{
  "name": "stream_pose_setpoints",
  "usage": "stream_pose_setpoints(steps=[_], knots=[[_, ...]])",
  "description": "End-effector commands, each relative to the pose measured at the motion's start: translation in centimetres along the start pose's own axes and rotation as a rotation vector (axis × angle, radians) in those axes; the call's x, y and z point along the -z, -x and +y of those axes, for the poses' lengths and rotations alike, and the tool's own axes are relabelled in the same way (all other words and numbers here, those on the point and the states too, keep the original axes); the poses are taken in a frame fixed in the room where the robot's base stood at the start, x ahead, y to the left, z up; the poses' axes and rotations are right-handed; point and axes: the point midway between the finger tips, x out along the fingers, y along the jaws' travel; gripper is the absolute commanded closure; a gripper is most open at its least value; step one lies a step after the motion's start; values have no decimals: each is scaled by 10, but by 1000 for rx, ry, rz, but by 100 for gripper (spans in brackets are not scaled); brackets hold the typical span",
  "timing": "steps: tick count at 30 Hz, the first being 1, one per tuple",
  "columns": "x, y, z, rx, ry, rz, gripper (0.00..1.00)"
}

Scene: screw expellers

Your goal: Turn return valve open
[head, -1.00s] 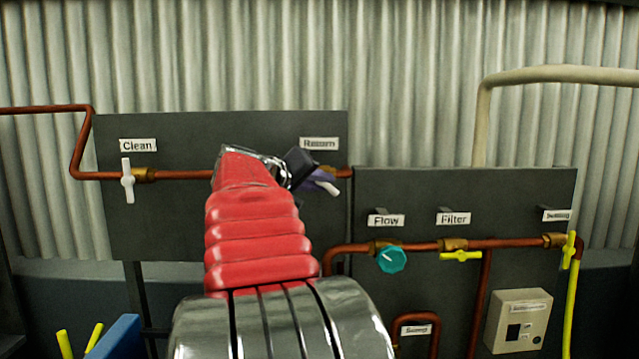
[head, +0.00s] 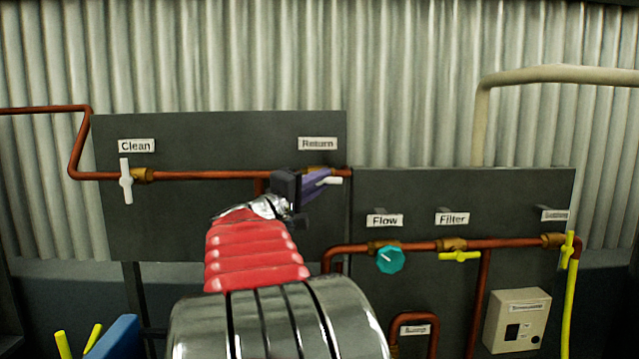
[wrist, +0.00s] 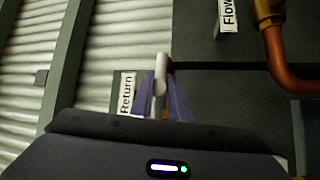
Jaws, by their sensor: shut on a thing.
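The return valve's white handle (head: 330,181) shows at the right end of the left panel, under the "Return" label (head: 318,143). Its visible end lies nearly level, close to the line of the copper pipe. In the wrist view the white handle (wrist: 160,75) stands between my purple fingers. My gripper (head: 318,186) is shut on this handle, coming from the left and slightly below. The gripper and fingers hide most of the valve body and the rest of the handle.
The "Clean" valve (head: 126,181) with an upright white handle is at the left. A teal flow knob (head: 391,260), a yellow filter handle (head: 460,256) and a yellow valve handle (head: 569,250) are on the right panel. A copper pipe (head: 205,175) runs behind my gripper.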

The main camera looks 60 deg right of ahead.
Motion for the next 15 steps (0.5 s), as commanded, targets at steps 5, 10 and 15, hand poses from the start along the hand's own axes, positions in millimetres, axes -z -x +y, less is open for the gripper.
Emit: stream_pose_setpoints(steps=[5,10,15], knots=[[2,0,4,-39,40,18,100],[2,0,4,-50,53,23,100],[2,0,5,-51,53,24,100]])
